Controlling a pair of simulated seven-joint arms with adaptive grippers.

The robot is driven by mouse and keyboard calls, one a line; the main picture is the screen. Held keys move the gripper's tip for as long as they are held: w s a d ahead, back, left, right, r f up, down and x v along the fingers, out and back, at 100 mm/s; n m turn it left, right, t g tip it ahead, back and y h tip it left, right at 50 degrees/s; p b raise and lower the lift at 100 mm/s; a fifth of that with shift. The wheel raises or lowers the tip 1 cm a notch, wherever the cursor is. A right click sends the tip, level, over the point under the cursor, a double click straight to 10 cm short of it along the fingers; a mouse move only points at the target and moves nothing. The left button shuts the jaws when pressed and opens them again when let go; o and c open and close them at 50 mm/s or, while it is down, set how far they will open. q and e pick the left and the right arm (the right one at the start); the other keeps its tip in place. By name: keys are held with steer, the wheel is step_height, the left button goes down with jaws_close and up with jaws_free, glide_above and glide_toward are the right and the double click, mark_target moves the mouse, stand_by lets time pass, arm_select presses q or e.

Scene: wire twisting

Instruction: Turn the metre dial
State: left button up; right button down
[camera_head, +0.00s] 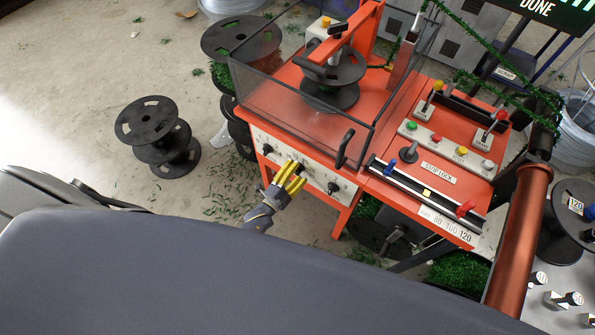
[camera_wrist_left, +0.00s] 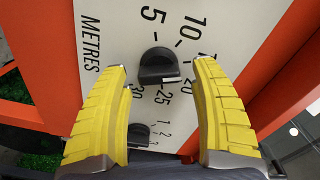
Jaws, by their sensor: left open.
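The metre dial (camera_wrist_left: 158,66) is a black knob on a white panel marked METRES, with 5, 10, 20, 25 and 30 around it, in the left wrist view. I cannot tell clearly which number it points at. My left gripper (camera_wrist_left: 160,70) is open, its two yellow fingers on either side of the dial, with visible gaps. In the head view my left gripper (camera_head: 290,179) is at the middle of the orange machine's white front panel (camera_head: 315,176) and largely covers the dial. My right gripper is not in view.
Another black knob (camera_wrist_left: 138,132) with a small scale sits between the fingers' lower parts. In the head view, knobs stand left (camera_head: 267,149) and right (camera_head: 333,188) on the panel. A black handle (camera_head: 343,150) juts out above. Black spools (camera_head: 157,138) stand left on the floor.

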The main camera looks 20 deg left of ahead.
arm_select(q)
steer(key=v, duration=1.1)
steer(key=shift+s, duration=0.25)
steer(key=s+a+f+n+g+y, duration=0.2)
steer(key=s+f+n+g, duration=0.4)
steer(key=f, duration=0.5)
steer(key=s+a+f+n+g+y, duration=0.1)
steer(key=s+f+n+g+y, duration=0.2)
steer(key=s+f, duration=0.65)
steer(key=s+a+f+n+g, duration=0.1)
steer(key=s+f+n+g, duration=0.1)
steer(key=s+f, duration=0.4)
steer(key=s+a+f+n+g, duration=0.1)
steer(key=s+f+g, duration=0.4)
steer(key=s, duration=1.1)
steer(key=shift+f+n, duration=0.4)
steer(key=shift+f, duration=0.1)
